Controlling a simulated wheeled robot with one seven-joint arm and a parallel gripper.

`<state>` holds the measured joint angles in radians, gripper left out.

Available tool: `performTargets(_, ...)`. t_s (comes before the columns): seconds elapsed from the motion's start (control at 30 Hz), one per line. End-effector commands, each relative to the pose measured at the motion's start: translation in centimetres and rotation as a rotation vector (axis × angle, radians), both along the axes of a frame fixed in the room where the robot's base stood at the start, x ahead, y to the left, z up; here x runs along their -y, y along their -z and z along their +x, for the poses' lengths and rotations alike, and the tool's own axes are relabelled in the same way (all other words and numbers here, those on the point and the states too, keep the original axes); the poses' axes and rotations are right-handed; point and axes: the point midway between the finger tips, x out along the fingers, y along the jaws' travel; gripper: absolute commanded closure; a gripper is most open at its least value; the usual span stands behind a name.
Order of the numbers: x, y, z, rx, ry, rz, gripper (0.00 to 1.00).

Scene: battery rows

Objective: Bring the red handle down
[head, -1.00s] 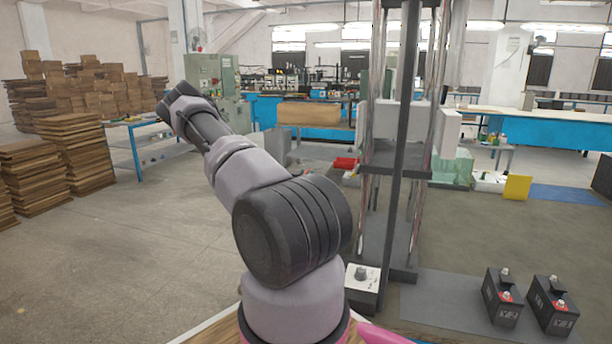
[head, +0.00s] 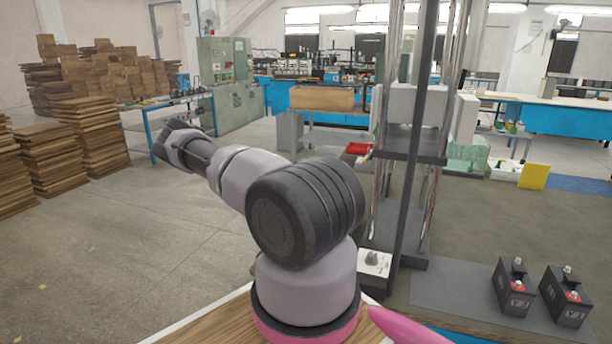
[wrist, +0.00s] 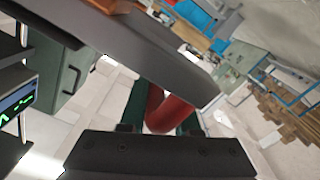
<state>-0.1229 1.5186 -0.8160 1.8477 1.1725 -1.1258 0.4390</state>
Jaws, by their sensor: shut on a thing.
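In the wrist view a red cylindrical handle (wrist: 165,112) sits between the two dark green finger pads of my gripper (wrist: 163,105). My gripper is shut on it. A broad dark grey bar (wrist: 150,50) crosses in front of the view and hides the handle's upper end. In the head view I see my arm reaching to the left. I cannot make out the handle or the gripper's fingertips there.
A tall frame with metal columns (head: 418,150) stands right of my arm. Two black batteries (head: 515,287) sit on a grey mat at the lower right. Wood-coloured stacks (head: 90,150) stand at the left. The floor between is clear. A green cabinet (head: 225,75) stands behind.

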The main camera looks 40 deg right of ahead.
Motion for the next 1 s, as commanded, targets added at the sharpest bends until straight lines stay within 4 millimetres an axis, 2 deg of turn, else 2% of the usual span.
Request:
performTargets(0.03,0.32,0.52,-0.83,-0.007,0.016,0.003,1.00)
performTargets(0.53,0.26,0.87,-0.67,-0.006,0.014,0.003,1.00)
performTargets(0.57,0.26,0.87,-0.67,-0.006,0.014,0.003,0.62)
performTargets(0.6,0.25,0.86,-0.66,-0.006,0.013,0.003,0.48)
performTargets(1.0,-0.26,0.65,-0.23,-0.001,0.003,0.002,0.48)
